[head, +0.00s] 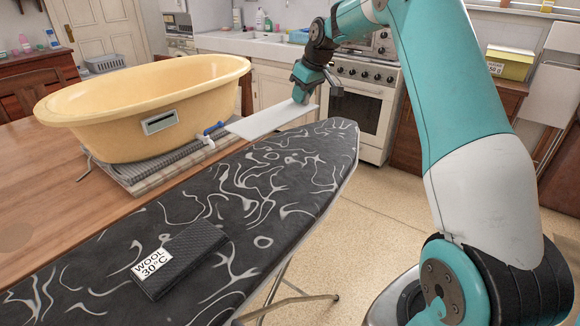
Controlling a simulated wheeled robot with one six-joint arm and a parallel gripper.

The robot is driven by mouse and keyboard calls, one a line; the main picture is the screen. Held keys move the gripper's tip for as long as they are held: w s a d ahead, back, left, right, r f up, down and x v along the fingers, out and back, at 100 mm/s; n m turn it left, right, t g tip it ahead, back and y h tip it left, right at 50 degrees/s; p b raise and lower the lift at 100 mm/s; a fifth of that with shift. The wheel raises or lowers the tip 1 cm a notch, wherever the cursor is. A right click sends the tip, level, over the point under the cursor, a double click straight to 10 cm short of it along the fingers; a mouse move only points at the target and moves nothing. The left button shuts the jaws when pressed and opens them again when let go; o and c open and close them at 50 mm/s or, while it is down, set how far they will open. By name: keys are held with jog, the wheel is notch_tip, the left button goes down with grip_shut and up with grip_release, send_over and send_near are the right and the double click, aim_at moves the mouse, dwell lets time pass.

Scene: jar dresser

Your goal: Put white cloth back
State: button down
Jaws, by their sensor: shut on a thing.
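The white cloth (270,122) is a thin, flat, pale rectangle. My gripper (302,95) is shut on its far right part. The cloth appears to be held over the far left part of the ironing board (285,182); I cannot tell whether it touches the board. The fingertips are partly hidden by the gripper body and wrist.
A dark folded cloth labelled WOOL 30°C (195,258) lies on the board. A yellow labelled box (510,64) stands right.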

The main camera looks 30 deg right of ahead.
jog(key=r, duration=0.1)
send_over(308, 153)
jog(key=s, duration=0.2)
jog(key=shift+n, duration=0.4)
jog(key=f, duration=0.6)
jog(key=f+p, duration=0.1)
jog(key=f, duration=0.6)
jog(key=shift+w+d+f, duration=0.2)
jog(key=shift+f+p, duration=0.35)
jog(key=shift+f, duration=2.15)
jog(key=shift+f, duration=0.1)
jog(key=c, duration=1)
grip_release()
